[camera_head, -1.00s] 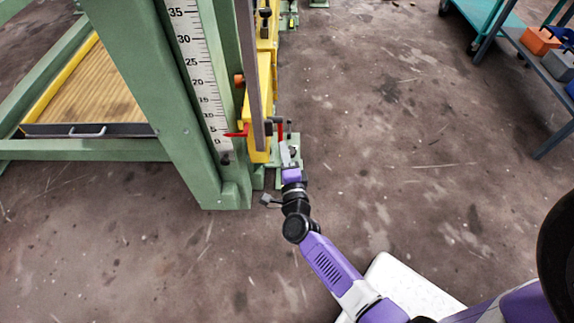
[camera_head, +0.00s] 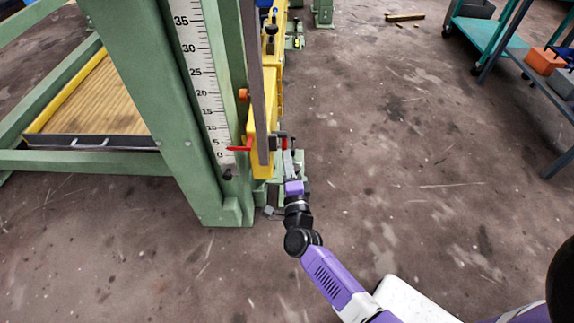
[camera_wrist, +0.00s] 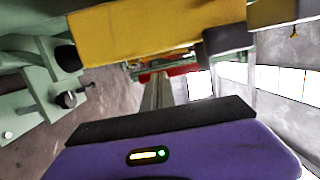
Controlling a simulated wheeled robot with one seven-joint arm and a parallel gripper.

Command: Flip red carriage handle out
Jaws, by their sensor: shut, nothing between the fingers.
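The yellow carriage (camera_head: 262,148) sits on the green upright at the foot of the scale. The red handle (camera_head: 284,143) is a small upright red piece at the right side of the carriage, partly hidden behind my gripper. My gripper (camera_head: 288,160) is shut and empty, right beside the carriage, with its tip at the handle; I cannot tell whether they touch. In the wrist view a red part (camera_wrist: 186,70) lies just below the yellow carriage body (camera_wrist: 150,30), beyond the grey bar in front of my purple wrist.
A red pointer (camera_head: 240,148) sticks out left over the scale (camera_head: 207,90). A grey vertical rail (camera_head: 259,80) runs close on the left. A green frame with a wooden panel (camera_head: 90,90) stands further left. A teal cart (camera_head: 490,35) stands far right. The floor between is clear.

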